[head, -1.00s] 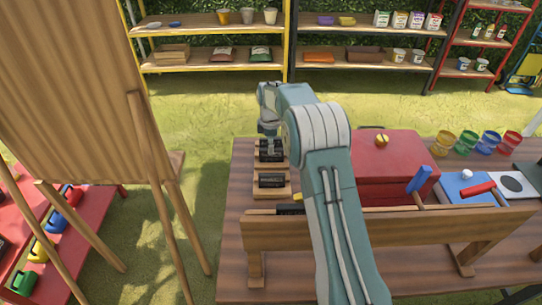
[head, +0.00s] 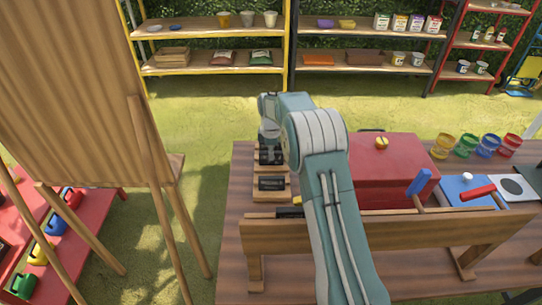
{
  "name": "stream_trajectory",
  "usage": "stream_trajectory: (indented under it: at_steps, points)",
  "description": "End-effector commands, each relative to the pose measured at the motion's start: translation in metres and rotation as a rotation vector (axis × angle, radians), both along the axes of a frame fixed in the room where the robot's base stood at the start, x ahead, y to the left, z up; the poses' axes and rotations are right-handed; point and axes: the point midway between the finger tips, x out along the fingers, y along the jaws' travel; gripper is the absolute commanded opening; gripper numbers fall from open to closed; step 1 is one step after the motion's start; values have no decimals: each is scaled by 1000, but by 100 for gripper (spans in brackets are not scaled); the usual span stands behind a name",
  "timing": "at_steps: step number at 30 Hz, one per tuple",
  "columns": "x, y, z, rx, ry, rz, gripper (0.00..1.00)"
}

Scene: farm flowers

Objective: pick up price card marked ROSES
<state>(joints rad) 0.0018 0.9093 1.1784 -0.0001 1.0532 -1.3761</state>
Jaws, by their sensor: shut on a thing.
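A small wooden rack (head: 285,196) at the left of the table holds black price cards in stepped rows. One black card (head: 271,184) is clear in the middle row. Another black card (head: 270,157) is behind it, and a third (head: 290,212) is partly hidden by the wooden rail and my arm. The lettering is too small to read, so I cannot tell which says ROSES. My gripper (head: 269,149) is over the far card and appears shut on it. Its fingertips are small and partly hidden.
A red box (head: 385,185) with a gold knob stands right of my arm. A wooden rail (head: 400,228) runs along the front, with blue- and red-headed tools. Coloured cups (head: 466,145) stand at the right. An easel (head: 150,170) is at the left.

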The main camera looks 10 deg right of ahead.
Motion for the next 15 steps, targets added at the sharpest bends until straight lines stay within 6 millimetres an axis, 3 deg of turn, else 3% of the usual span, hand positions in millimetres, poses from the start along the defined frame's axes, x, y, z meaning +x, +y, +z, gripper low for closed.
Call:
stream_trajectory:
  at_steps: [9,15]
  points:
    - [0,0,34,0,-4,0,0]
    - [-20,-3,55,0,-2,0,0]
